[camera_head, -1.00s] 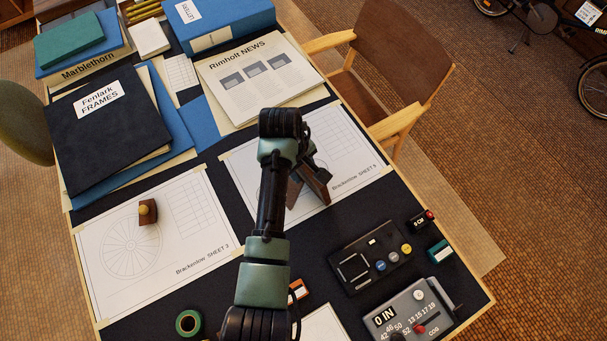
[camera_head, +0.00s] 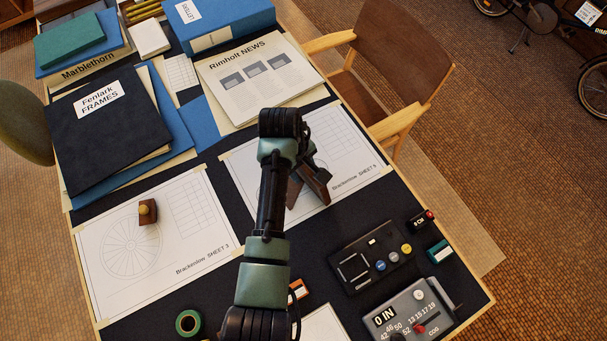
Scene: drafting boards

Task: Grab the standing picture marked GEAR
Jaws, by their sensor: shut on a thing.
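A dark brown standing picture (camera_head: 316,184) shows just right of my arm, over the drawing marked SHEET 9 (camera_head: 352,150). I see its back and edge; its face and any GEAR mark are turned away or hidden. My gripper (camera_head: 303,168) is at the top of this picture and shut on it. My wrist and forearm cover most of the fingers and the picture's left part. I cannot tell whether its foot touches the sheet.
A black control box (camera_head: 372,257) and a grey counter device (camera_head: 414,315) lie at lower right. A brown block with a knob (camera_head: 148,211) sits on SHEET 3 (camera_head: 195,245). Folders (camera_head: 100,145) and a newspaper (camera_head: 258,85) fill the back. A chair (camera_head: 395,60) stands at the right edge.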

